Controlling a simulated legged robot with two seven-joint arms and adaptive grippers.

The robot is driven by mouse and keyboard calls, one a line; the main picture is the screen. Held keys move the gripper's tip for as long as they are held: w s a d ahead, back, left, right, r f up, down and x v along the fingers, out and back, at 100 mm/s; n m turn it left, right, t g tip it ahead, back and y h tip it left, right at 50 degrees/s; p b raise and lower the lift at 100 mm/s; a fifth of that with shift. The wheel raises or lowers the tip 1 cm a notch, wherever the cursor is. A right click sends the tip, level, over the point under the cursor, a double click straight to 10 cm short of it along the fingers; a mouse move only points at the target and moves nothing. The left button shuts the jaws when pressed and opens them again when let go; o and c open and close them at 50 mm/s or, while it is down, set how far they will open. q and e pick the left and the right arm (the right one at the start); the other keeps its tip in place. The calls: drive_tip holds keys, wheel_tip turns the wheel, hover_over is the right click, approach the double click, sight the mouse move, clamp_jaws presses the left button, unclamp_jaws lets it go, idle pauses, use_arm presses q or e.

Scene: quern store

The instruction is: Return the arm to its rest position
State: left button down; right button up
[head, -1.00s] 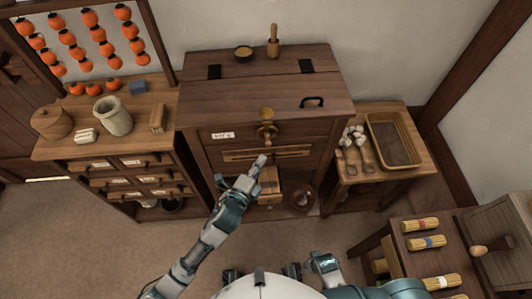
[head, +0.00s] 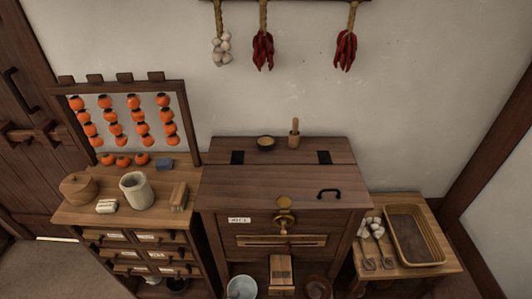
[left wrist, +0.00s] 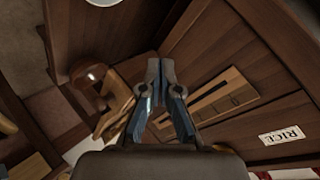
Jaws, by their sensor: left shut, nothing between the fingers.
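My left gripper (left wrist: 160,68) shows only in the left wrist view. Its two fingertips are together, with nothing between them. It is in front of the wooden rice chest, with the slotted front strip (left wrist: 220,98) and the RICE label (left wrist: 283,136) behind it to the right. In the head view the wooden rice chest (head: 270,187) stands in the middle, its lid down. Neither arm nor gripper shows in the head view. My right gripper is in neither current view.
A drawer cabinet (head: 67,214) with a jar (head: 135,190) stands left of the chest. A side table (head: 431,275) with a tray (head: 442,254) stands right. Below the chest front are a wooden spout (head: 281,272) and a pale bowl (head: 241,287). Garlic and peppers hang above.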

use_arm(q)
drive_tip(key=s+a+f+n+g+y, duration=0.1)
drive_tip(key=s+a+f+n+g, duration=0.2)
drive_tip(key=s+f, duration=0.4)
drive_tip(key=s+a+f+n+g+y+p, duration=0.1)
drive_tip(key=s+a+f+n+g, duration=0.2)
drive_tip(key=s+f+n, duration=0.2)
drive_tip(key=s+a+f+n+g, duration=0.3)
drive_tip(key=s+a+f, duration=0.1)
drive_tip(key=s+f, duration=0.6)
drive_tip(key=s, duration=0.2)
drive_tip(key=shift+s+f+n+y, duration=0.4)
use_arm(e)
drive_tip(key=s+f, duration=0.1)
drive_tip(key=f, duration=0.1)
drive_tip(key=s+f, duration=0.1)
drive_tip(key=shift+s+d+f, duration=0.15)
drive_tip(key=shift+s+f, duration=0.15)
drive_tip(key=shift+f, duration=0.1)
use_arm(q)
drive_tip(key=shift+w, duration=0.15)
use_arm(e)
drive_tip(key=shift+s+d, duration=0.1)
